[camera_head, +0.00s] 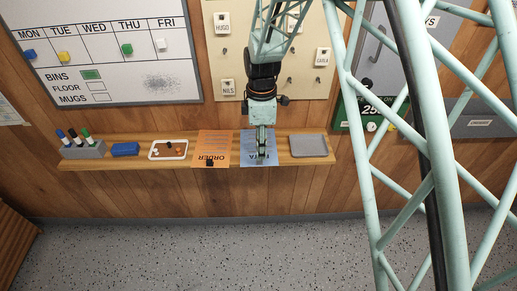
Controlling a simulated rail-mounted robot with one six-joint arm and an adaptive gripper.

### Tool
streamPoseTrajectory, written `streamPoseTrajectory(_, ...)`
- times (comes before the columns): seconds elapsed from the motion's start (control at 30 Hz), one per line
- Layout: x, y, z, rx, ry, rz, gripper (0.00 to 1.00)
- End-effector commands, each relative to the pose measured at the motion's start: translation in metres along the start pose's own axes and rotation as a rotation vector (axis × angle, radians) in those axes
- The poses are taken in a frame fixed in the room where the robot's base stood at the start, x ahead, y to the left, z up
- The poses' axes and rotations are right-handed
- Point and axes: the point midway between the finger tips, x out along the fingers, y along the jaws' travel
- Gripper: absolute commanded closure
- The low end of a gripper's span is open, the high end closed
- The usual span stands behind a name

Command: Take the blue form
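The blue form (247,147) is a pale blue sheet with dark print, lying on the wooden wall shelf and reaching its front edge. My gripper (261,156) points down over the middle of the form and hides part of it. Its fingers look close together, seen narrow from this side. I cannot tell whether they touch the form or have any paper between them.
An orange order form (213,145) with a small black object at its front edge lies left of the blue form. A grey tray (309,146) is to the right. Further left on the shelf (230,138) are a white tray (154,156), blue eraser (125,149) and marker holder (86,151).

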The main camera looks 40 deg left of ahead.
Motion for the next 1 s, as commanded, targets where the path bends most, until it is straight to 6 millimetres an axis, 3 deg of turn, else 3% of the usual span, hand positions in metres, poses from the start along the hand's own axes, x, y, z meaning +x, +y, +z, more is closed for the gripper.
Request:
streamPoseTrajectory(0.33, 0.005, 0.000, 0.000, 0.000, 0.000, -0.001, 0.74)
streamPoseTrajectory(0.73, 0.042, 0.000, 0.001, 0.000, 0.000, -0.001, 0.74)
streamPoseTrajectory(1.0, 0.052, 0.000, 0.001, 0.000, 0.000, 0.001, 0.74)
